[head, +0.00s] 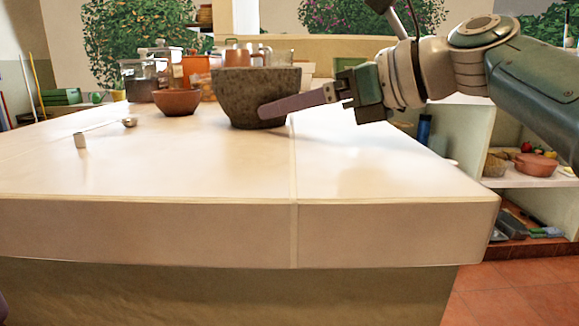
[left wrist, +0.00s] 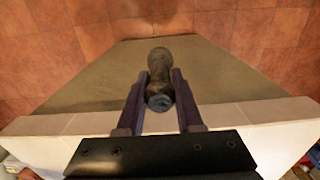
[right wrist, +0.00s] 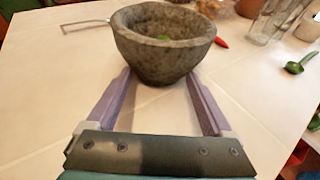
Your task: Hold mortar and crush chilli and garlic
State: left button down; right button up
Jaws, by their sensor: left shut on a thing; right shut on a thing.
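The grey stone mortar (head: 258,92) stands upright on the counter, and it also shows in the right wrist view (right wrist: 165,50). My right gripper (right wrist: 158,80) has its purple fingers on either side of the mortar and is shut on it; one finger shows across its lower front in the head view. Something green (right wrist: 163,37) shows inside the mortar. A red chilli (right wrist: 221,42) shows just right of the mortar. My left gripper (left wrist: 160,82) is shut on a dark stone pestle (left wrist: 160,68), seen near the counter's front edge in the left wrist view. I cannot make out garlic.
A terracotta bowl (head: 177,102) stands left of the mortar. Jars and cups (head: 200,67) crowd the back. A long-handled metal utensil (head: 129,122) and a small pale cylinder (head: 80,140) lie to the left. The front of the counter (head: 200,170) is clear.

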jog(key=shift+r, duration=0.2)
grip_shut()
jog(key=o, duration=0.7)
grip_release()
jog(key=shift+w+f, duration=0.1)
